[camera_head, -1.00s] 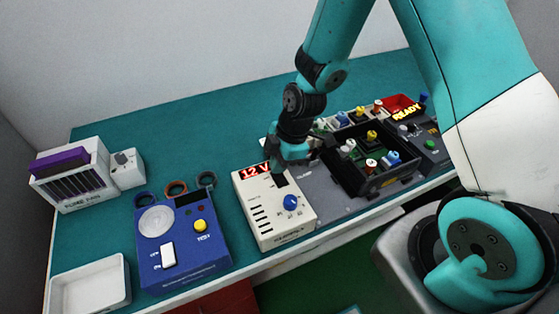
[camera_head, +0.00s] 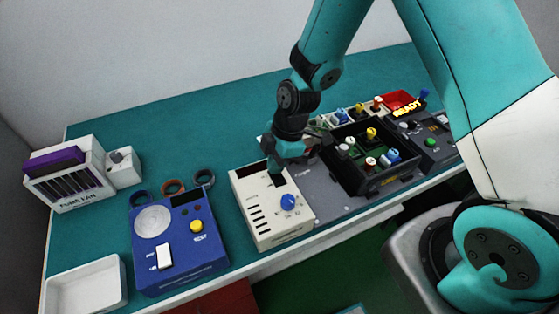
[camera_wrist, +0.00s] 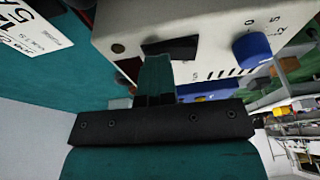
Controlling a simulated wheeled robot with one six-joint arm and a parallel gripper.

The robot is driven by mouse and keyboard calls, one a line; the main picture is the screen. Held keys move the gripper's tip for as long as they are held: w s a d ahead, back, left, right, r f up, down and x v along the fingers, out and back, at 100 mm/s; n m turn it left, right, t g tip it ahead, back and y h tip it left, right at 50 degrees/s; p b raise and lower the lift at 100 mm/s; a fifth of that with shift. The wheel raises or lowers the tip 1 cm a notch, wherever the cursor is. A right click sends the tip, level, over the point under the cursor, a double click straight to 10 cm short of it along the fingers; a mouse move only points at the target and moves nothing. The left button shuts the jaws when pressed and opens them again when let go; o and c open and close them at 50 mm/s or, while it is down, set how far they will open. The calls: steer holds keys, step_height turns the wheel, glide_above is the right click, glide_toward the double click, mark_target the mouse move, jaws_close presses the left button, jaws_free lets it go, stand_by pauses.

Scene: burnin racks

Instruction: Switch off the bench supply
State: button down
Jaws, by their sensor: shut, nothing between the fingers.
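The bench supply is a cream box (camera_head: 270,222) with a blue knob (camera_head: 288,202), vent slots and a dark display (camera_head: 258,182) that shows no lit digits. My gripper (camera_head: 277,172) is at its upper edge, beside the display. In the wrist view the shut fingers (camera_wrist: 156,75) reach to the dark rocker switch (camera_wrist: 170,47) on the cream face. The fingertips touch or nearly touch the switch; I cannot tell which. The blue knob (camera_wrist: 252,49) is to the right of the fingers there.
A blue test box (camera_head: 180,245) with a white switch and yellow button stands to the left. A white tray (camera_head: 87,288) and a fume fan (camera_head: 70,172) are further left.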

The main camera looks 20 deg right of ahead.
steer(key=shift+s+r, duration=0.2)
steer(key=shift+s, duration=0.55)
steer(key=r+p, duration=0.2)
steer(key=r, duration=0.1)
steer(key=r+p, duration=0.1)
steer(key=shift+w+r, duration=0.2)
steer(key=shift+w, duration=0.05)
steer(key=w+b+v, duration=0.1)
steer(key=b+v, duration=0.1)
steer(key=v, duration=0.7)
steer(key=shift+w+r, duration=0.2)
steer(key=shift+w, duration=0.1)
steer(key=s+a+r+m, duration=0.1)
steer(key=s+r+m, duration=0.4)
steer(key=s, duration=0.4)
steer(key=s+a+r+m+b, duration=0.1)
steer(key=s+a+r+m, duration=0.1)
steer(key=s+r+m, duration=0.4)
steer(key=s, duration=0.4)
steer(key=shift+s+a+r+m+t+y, duration=0.2)
steer(key=shift+s+a+m+t+y, duration=0.1)
steer(key=shift+s+y, duration=0.1)
